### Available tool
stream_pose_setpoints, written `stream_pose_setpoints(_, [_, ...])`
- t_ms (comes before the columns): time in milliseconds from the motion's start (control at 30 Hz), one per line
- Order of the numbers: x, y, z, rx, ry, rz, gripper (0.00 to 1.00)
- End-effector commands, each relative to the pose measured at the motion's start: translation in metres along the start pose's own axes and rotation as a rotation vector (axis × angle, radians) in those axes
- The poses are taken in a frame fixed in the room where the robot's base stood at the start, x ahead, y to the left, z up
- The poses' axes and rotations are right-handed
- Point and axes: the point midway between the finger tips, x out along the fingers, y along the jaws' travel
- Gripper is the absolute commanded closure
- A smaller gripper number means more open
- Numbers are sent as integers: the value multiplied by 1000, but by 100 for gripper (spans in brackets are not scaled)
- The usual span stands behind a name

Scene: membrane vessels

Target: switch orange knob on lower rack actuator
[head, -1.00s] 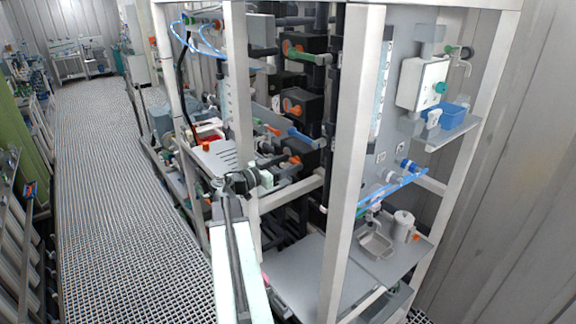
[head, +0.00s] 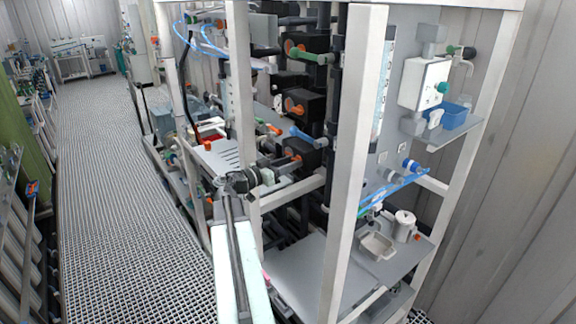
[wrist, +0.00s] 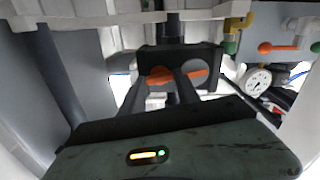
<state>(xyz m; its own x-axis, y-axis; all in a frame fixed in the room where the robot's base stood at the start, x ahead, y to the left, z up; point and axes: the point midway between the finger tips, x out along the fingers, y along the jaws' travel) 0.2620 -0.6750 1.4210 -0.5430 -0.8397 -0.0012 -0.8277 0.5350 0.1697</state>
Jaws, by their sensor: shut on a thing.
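The lower rack actuator is a black box (head: 305,150) on the rack in the head view. It fills the middle of the wrist view as a black housing (wrist: 205,54). Its orange knob (wrist: 160,77) lies roughly level across the housing front, partly hidden behind my fingers. My gripper (wrist: 176,76) is shut on the orange knob, its two dark fingers reaching straight to it. In the head view my gripper (head: 285,162) is at the actuator's front, small and partly merged with it.
Two more black actuators stand above, a middle one (head: 305,103) and an upper one (head: 305,48). A white rack post (head: 352,150) stands right of my arm. An orange-handled valve (wrist: 279,48) and a round gauge (wrist: 257,80) are right in the wrist view. The grated aisle (head: 110,190) is clear.

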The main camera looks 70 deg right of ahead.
Motion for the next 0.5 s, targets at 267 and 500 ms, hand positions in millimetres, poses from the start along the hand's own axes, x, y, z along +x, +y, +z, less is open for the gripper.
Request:
stream_pose_setpoints(267, [1,-2,-3,-252,8,-3,100])
stream_pose_setpoints(500, [1,-2,-3,-481,9,-2,100])
